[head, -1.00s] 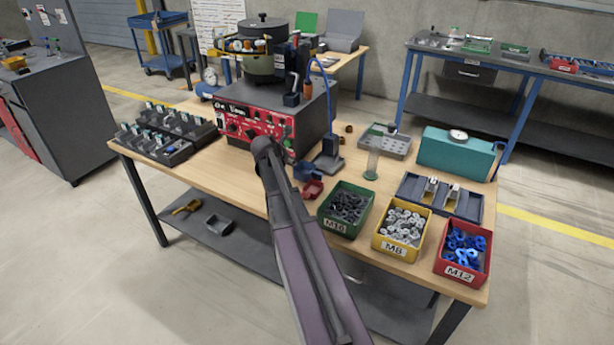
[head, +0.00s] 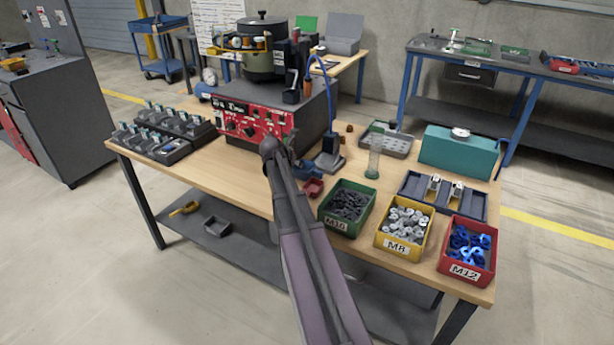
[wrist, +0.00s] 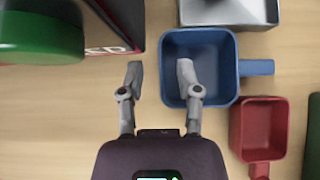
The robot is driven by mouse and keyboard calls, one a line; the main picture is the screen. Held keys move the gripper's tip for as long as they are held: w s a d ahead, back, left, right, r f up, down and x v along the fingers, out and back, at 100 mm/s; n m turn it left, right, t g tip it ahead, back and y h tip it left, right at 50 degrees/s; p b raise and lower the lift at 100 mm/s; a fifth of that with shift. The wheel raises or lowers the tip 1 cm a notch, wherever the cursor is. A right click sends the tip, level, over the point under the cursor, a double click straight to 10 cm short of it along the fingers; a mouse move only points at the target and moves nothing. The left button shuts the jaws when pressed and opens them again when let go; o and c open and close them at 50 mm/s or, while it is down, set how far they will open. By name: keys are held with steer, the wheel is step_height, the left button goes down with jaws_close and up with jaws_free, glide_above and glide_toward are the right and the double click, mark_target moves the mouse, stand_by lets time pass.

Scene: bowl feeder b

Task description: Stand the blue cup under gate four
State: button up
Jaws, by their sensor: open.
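The blue cup (wrist: 216,68) stands upright and empty on the wooden bench, its handle pointing right in the wrist view. In the head view the blue cup (head: 311,171) is partly hidden behind my arm. My gripper (wrist: 162,73) is open and holds nothing. In the wrist view its left finger is outside the cup's left wall and its right finger overlaps the cup's inside, so the two straddle that wall; whether they touch it I cannot tell. The feeder (head: 262,62) sits above a red control panel (head: 250,123). I cannot make out which gate is four.
A red cup (wrist: 262,128) stands close right of the blue one. A grey stand base (wrist: 230,10) is just beyond it. A green round knob (wrist: 40,35) is at upper left. Green (head: 346,226), yellow (head: 381,240) and red (head: 444,262) bins line the front edge.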

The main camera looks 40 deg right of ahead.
steer(key=shift+c, duration=0.2)
stand_by(0.3)
jaws_close()
steer(key=shift+r, duration=0.15)
steer(key=shift+s+a+r+p, duration=0.1)
steer(key=shift+s+r+p, duration=0.1)
steer(key=shift+r+p, duration=0.25)
step_height(320, 180, up, 10)
steer(key=p, duration=1)
steer(key=s+a, duration=0.2)
steer(key=s, duration=0.7)
steer(key=s+a, duration=0.3)
steer(key=s, duration=0.6)
steer(key=shift+s+a+r+p, duration=0.15)
steer(key=shift+s+a+p, duration=0.2)
steer(key=shift+s, duration=0.05)
steer(key=shift+a, duration=0.1)
